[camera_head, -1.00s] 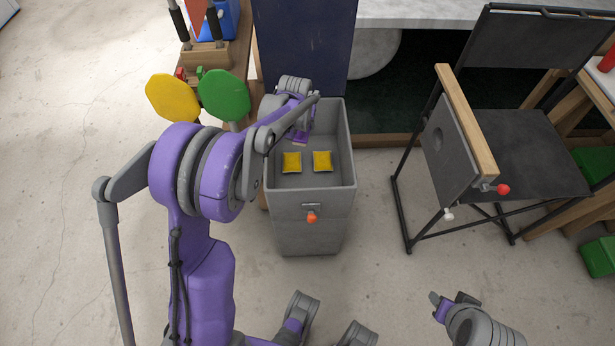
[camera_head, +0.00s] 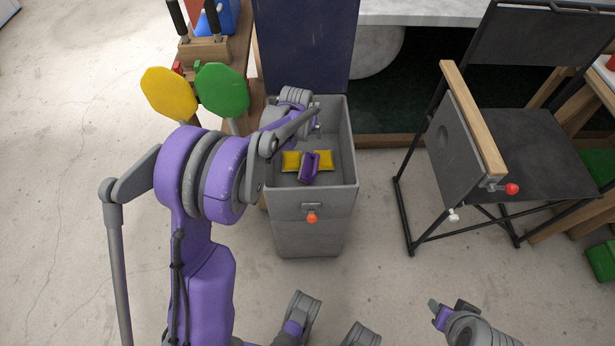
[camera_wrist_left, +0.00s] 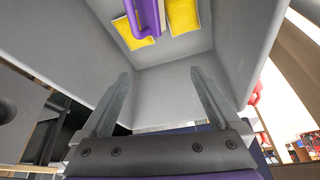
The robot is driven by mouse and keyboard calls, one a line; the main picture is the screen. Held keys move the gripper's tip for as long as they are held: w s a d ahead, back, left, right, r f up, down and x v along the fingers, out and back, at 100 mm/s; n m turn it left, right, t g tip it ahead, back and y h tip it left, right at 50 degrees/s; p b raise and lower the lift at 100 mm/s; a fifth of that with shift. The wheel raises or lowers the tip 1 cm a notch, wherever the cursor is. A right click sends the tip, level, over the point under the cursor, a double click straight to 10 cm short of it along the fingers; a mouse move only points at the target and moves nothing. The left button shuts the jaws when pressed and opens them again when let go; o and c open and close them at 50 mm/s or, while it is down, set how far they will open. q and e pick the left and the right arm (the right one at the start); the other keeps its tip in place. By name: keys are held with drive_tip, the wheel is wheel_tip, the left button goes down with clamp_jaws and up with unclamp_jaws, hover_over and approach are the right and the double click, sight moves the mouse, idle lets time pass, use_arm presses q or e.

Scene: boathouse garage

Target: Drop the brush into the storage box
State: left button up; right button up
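The grey storage box (camera_head: 312,205) stands open at the top in the middle of the head view. The purple brush (camera_head: 308,168) lies inside it, on or against two yellow pads (camera_head: 291,160). The brush also shows at the top of the left wrist view (camera_wrist_left: 148,14), apart from my fingers. My left gripper (camera_head: 316,128) is over the back part of the box; in the left wrist view its fingers (camera_wrist_left: 163,90) are spread with nothing between them. My right gripper (camera_head: 450,308) is low at the lower right, away from the box; its finger gap is unclear.
A black folding chair (camera_head: 520,150) with a wooden armrest stands right of the box. A dark blue panel (camera_head: 303,45) rises behind the box. Yellow (camera_head: 168,92) and green (camera_head: 222,90) paddle-like discs stand at its left. Floor in front is clear.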

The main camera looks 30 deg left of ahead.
use_arm(q)
drive_tip(key=p+v, duration=0.2)
drive_tip(key=v, duration=0.8)
drive_tip(key=shift+s+r, duration=0.2)
drive_tip(key=shift+r, duration=0.15)
drive_tip(key=shift+d, duration=0.1)
